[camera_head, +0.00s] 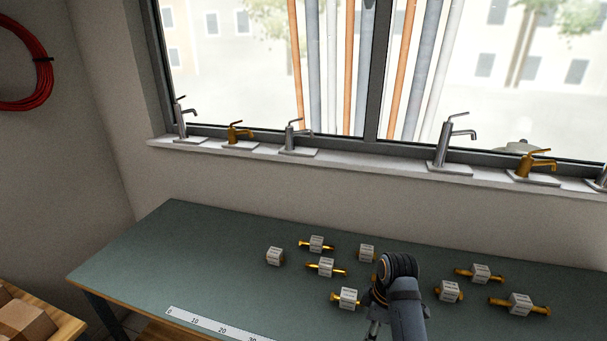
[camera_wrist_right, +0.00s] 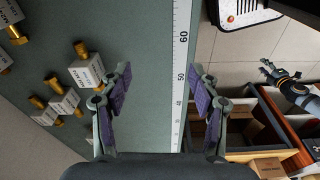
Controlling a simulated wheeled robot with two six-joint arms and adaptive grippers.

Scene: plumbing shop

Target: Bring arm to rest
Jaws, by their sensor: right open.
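My right arm comes in from the bottom of the head view, right of centre, over the workbench (camera_head: 210,260). Its gripper (camera_head: 373,329) points down and is partly cut off by the lower edge. In the right wrist view the right gripper (camera_wrist_right: 160,88) has its purple-padded fingers spread apart with nothing between them. It hangs over the bench's edge strip, by the ruler (camera_wrist_right: 181,75). What looks like my left gripper (camera_wrist_right: 273,73) shows small at the right of the wrist view, away from the bench; its jaws are too small to judge.
Several brass fittings with white labelled blocks (camera_head: 326,267) lie on the bench around my right arm. The bench's left part is clear. Taps (camera_head: 291,139) line the window sill (camera_head: 375,164) behind. Open drawers (camera_wrist_right: 238,132) and a black-rimmed tray (camera_wrist_right: 243,12) show beyond the bench edge.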

